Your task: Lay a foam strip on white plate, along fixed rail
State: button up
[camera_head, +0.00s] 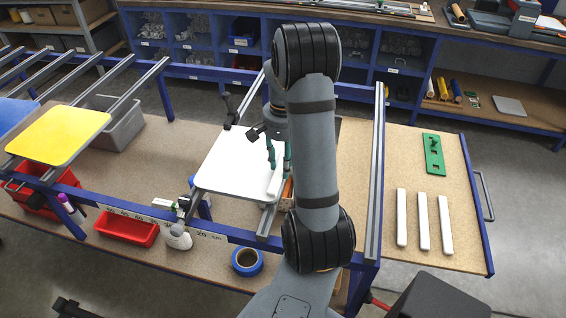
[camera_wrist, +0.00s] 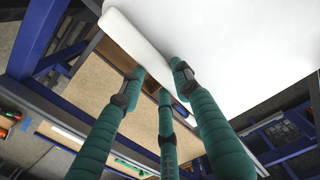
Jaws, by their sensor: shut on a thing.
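The white plate (camera_head: 222,168) rests across the metal rails of the blue frame, left of my arm in the head view. It fills the upper right of the wrist view (camera_wrist: 250,45). My gripper (camera_head: 278,160), with green fingers, is over the plate's right side. It is shut on a white foam strip (camera_head: 273,185), which also shows in the wrist view (camera_wrist: 130,35). The strip runs along the plate's edge there; I cannot tell whether it touches the plate. A metal rail (camera_head: 267,221) shows near the plate's front right corner. My arm hides part of this area.
Three more white strips (camera_head: 423,221) and a green part (camera_head: 433,154) lie on the right board. A yellow plate (camera_head: 58,134) rests on rails at left.

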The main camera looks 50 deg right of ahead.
jog(key=shift+f, duration=0.2)
jog(key=shift+f+b, duration=0.2)
jog(key=shift+b, duration=0.1)
jog(key=o, duration=0.7)
jog(key=shift+r, duration=0.1)
jog(key=shift+c, duration=0.2)
jog(key=shift+o, duration=0.6)
notch_tip(320, 180, up, 12)
jog(key=p, duration=0.1)
jog(key=shift+r, duration=0.2)
